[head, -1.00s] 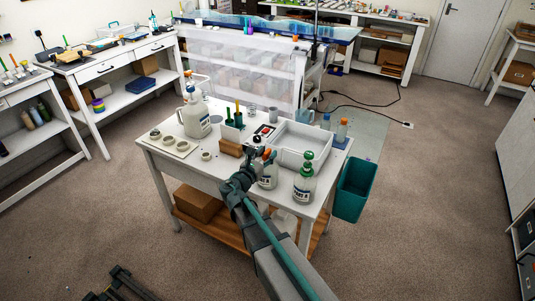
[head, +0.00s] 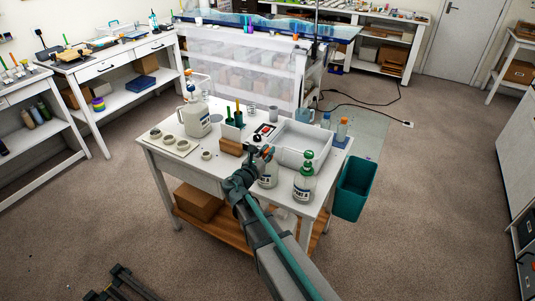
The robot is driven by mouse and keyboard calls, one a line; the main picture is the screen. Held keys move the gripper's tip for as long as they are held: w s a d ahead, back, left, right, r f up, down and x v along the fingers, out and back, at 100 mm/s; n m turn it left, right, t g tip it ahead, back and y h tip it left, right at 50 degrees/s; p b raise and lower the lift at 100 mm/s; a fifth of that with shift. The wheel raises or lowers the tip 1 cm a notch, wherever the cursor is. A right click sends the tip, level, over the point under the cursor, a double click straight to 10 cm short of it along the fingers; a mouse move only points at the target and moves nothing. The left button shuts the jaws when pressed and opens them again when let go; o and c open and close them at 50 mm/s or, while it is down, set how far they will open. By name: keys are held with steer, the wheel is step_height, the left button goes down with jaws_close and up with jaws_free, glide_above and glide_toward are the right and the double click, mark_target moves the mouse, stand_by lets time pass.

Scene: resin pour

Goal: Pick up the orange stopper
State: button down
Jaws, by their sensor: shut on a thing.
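My gripper (head: 266,153) is at the front middle of the white table, above a white-labelled bottle (head: 268,180). It is shut on the orange stopper (head: 271,150), which shows only as a small orange patch between the dark fingers. The arm and gripper hide part of the stopper and of the bottle's top. I cannot tell whether the stopper is clear of the bottle's neck.
A green-topped bottle (head: 304,181) stands close to the right of my gripper. A white tray (head: 318,137) lies behind it, and a wooden block (head: 230,147) is to the left. A large jug (head: 196,115) and an orange-capped bottle (head: 342,129) stand farther back.

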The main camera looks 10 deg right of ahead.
steer(key=shift+r, duration=0.1)
steer(key=shift+r+b, duration=0.4)
steer(key=shift+r, duration=0.25)
steer(key=s+r+b, duration=0.8)
steer(key=s+r, duration=0.2)
steer(key=s, duration=0.2)
steer(key=shift+a, duration=0.4)
steer(key=s+r+b, duration=0.1)
steer(key=b, duration=0.6)
steer(key=shift+s, duration=0.4)
steer(key=shift+s+r+p, duration=0.1)
steer(key=shift+r+p, duration=1.9)
steer(key=shift+p, duration=0.05)
